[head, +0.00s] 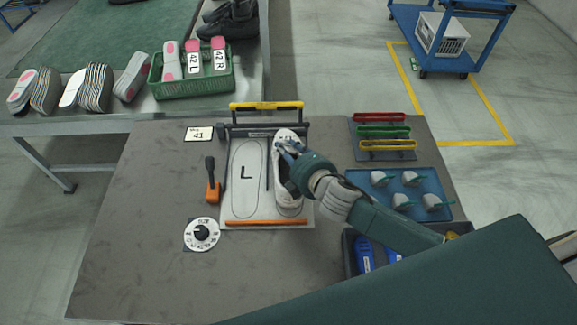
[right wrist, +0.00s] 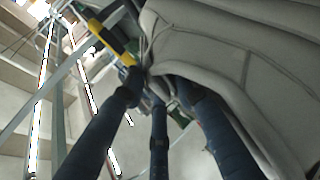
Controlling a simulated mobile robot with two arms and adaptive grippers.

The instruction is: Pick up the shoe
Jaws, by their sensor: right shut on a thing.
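A light grey and white shoe (head: 286,203) stands on the right half of a pale board fixture (head: 233,213), beside an outlined area marked "L". My right gripper (head: 287,149) reaches in from the right and is shut on the upper part of the shoe, partly covering it. In the right wrist view the shoe (right wrist: 235,50) fills the upper right, and the dark fingers of the right gripper (right wrist: 160,85) meet its edge. Whether the sole touches the board cannot be told. My left gripper is not in view.
A yellow-topped clamp bar (head: 266,106) crosses behind the shoe and an orange strip (head: 266,222) lies in front. A blue tray (head: 436,178) and coloured handles (head: 387,144) are to the right. An orange lever tool (head: 213,191) and dial (head: 202,235) are left. The table's left front is clear.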

